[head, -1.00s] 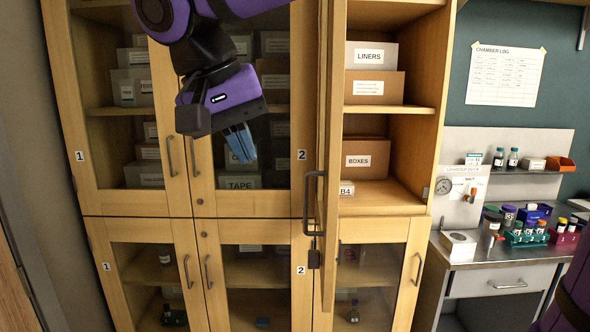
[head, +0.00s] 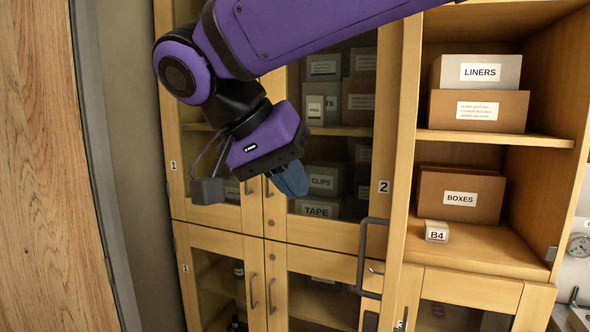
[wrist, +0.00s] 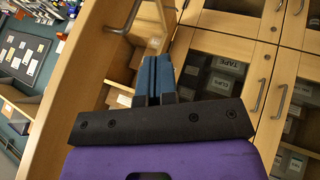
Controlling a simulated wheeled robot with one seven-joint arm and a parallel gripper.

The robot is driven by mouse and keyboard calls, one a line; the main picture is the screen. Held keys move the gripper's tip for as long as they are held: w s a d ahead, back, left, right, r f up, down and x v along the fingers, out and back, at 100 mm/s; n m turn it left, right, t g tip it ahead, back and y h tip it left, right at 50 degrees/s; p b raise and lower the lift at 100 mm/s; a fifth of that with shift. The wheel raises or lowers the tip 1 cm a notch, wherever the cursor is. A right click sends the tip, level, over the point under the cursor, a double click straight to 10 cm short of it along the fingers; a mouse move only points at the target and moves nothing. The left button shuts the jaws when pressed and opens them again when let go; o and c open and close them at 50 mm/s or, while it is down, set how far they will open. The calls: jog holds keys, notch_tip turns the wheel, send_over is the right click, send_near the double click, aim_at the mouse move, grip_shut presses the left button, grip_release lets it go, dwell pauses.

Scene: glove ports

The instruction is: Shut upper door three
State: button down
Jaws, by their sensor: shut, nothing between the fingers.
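Upper door three (head: 401,150) stands open, swung outward, and I see it nearly edge-on in the head view. Its grey bar handle (head: 364,262) is on the left of that edge, low down. My gripper (head: 293,181) is left of the open door, in front of the glass of upper door two, with its blue fingers closed and empty. In the wrist view the blue fingers (wrist: 153,75) are together, and the wooden frame of door three (wrist: 75,90) runs along their left, with its handle (wrist: 125,14) at the top. No contact between fingers and door is visible.
The open compartment holds a liners box (head: 480,72), a boxes carton (head: 459,195) and a small B4 box (head: 437,231). Upper door two (head: 383,170) is shut. Lower glass doors sit below. A wooden panel (head: 60,170) stands at far left.

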jog(key=d+f, duration=0.5)
jog(key=d, duration=0.2)
jog(key=shift+w, duration=0.4)
jog(key=shift+d, duration=0.1)
